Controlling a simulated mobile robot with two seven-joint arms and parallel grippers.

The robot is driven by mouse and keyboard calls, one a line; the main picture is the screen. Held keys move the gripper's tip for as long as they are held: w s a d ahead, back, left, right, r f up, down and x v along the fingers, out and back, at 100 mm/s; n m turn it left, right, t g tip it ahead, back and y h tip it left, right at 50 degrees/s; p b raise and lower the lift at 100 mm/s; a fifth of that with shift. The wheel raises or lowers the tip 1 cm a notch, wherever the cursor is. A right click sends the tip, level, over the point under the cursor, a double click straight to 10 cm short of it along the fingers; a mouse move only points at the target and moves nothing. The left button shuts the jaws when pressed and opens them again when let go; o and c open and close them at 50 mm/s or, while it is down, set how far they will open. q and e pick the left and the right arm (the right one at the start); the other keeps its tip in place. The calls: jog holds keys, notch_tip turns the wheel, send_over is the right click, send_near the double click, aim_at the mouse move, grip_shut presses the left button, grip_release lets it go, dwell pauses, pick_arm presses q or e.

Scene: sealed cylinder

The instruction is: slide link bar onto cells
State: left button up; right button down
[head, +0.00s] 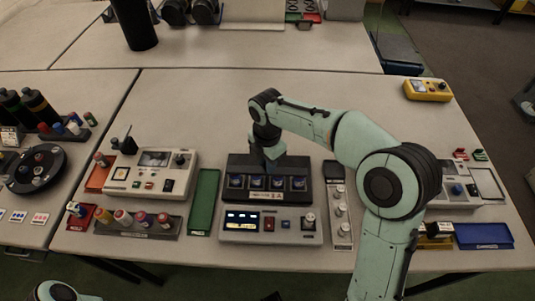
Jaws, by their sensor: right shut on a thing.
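My right gripper (273,162) points down over the rack's middle, just behind the row of cells. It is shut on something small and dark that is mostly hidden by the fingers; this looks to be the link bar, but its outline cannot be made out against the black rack. I cannot tell whether it touches the cells. My left gripper is not in view.
The grey tester (270,228) has a lit display. A green tray (204,200) lies left of it, and a tray of round pieces (341,204) lies right. The table behind the rack is clear.

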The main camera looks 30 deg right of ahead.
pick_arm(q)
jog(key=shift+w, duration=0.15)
pick_arm(e)
jog(key=shift+s+a, duration=0.1)
jog(key=c, duration=0.9)
grip_release()
jog(key=shift+s, duration=0.1)
jog(key=shift+c, duration=0.2)
jog(key=shift+r, duration=0.35)
pick_arm(q)
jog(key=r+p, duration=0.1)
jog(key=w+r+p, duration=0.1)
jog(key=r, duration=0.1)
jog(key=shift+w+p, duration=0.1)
jog(key=shift+p, duration=0.25)
pick_arm(e)
notch_tip(320, 180, up, 13)
jog(key=shift+a+f, duration=0.1)
jog(key=shift+f, duration=0.1)
